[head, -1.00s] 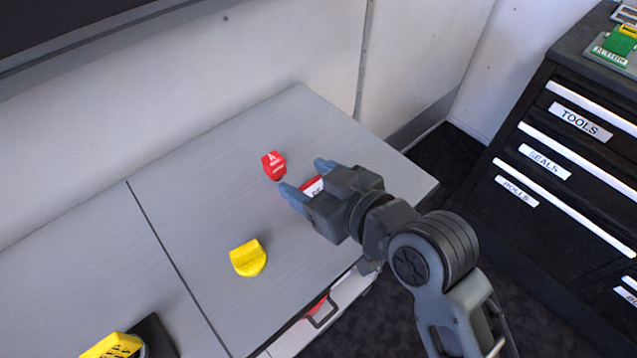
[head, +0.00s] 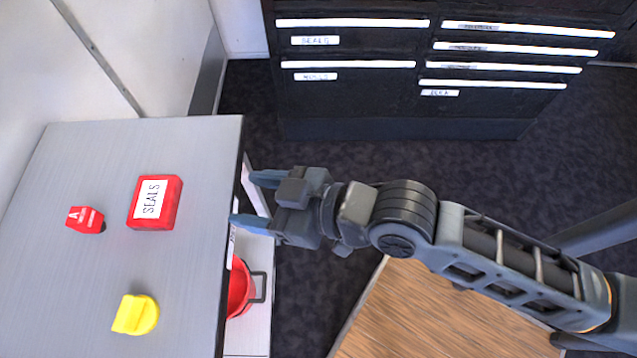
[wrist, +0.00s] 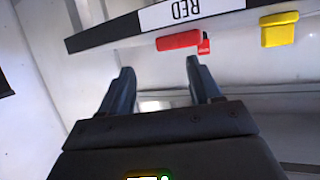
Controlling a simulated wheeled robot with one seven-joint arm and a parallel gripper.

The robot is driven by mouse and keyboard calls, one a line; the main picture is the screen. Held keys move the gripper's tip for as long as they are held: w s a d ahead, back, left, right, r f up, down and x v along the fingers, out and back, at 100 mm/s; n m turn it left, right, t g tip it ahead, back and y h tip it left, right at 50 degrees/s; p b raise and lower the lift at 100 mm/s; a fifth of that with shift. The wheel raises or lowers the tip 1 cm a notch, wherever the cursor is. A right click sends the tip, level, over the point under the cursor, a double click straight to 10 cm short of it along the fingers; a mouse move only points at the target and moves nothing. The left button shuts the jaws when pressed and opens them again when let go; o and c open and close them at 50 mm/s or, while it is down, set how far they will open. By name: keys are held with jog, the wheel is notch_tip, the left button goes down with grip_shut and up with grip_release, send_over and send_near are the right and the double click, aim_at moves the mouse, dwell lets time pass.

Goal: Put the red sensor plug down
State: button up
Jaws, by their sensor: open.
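The red sensor plug (head: 86,219), small with white lettering, lies on the grey counter (head: 200,150) in the head view. My gripper (head: 243,199) is open and empty at the counter's right edge, fingers pointing towards the box. In the wrist view, the open fingers (wrist: 160,68) have nothing between them. The red box (wrist: 178,40) shows beyond the edge strip marked RED, with a small part of the plug (wrist: 204,46) beside it.
A yellow plug-like piece (head: 136,314) lies nearer on the counter. Below the counter edge, a red bin (head: 238,288) with a dark handle shows. A black drawer cabinet (head: 400,110) stands at the back. Dark floor lies open right of the counter.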

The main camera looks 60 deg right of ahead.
jog(key=s+d+r+m+h, duration=0.1)
jog(key=s+d+r+h, duration=0.1)
jog(key=s, duration=0.7)
jog(key=s+d+r+m+t+h, duration=0.1)
jog(key=s+d, duration=0.4)
jog(key=s, duration=0.5)
notch_tip(320, 180, up, 2)
jog(key=shift+s+r+m+t+h, duration=0.2)
jog(key=shift+m+t+h, duration=0.1)
jog(key=shift+m+h, duration=0.15)
jog(key=shift+s+r, duration=0.25)
jog(key=shift+r, duration=0.05)
